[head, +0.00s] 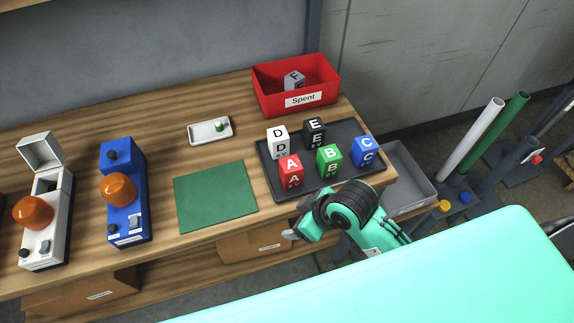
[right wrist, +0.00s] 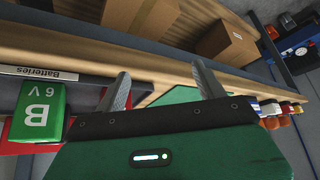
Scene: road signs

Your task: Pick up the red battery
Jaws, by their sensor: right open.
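The red battery (head: 290,171), marked A, stands upright at the front left of the dark tray (head: 262,163). Its neighbours in the tray are a white D battery (head: 278,142), a black E battery (head: 313,133), a green B battery (head: 329,161) and a blue C battery (head: 365,152). My right gripper (head: 289,235) is below the red battery in the picture, by the table's front edge, apart from it. In the right wrist view the gripper (right wrist: 163,85) is open with nothing between its fingers. The green B battery (right wrist: 39,110) is at the left there. My left gripper is not in view.
A red "Spent" bin (head: 267,100) holding a grey F battery (head: 294,80) stands behind the tray. A white dish (head: 197,131), a green mat (head: 215,196) and blue (head: 122,190) and white (head: 49,215) lamp devices are to the left. A grey bin (head: 408,178) is right of the table.

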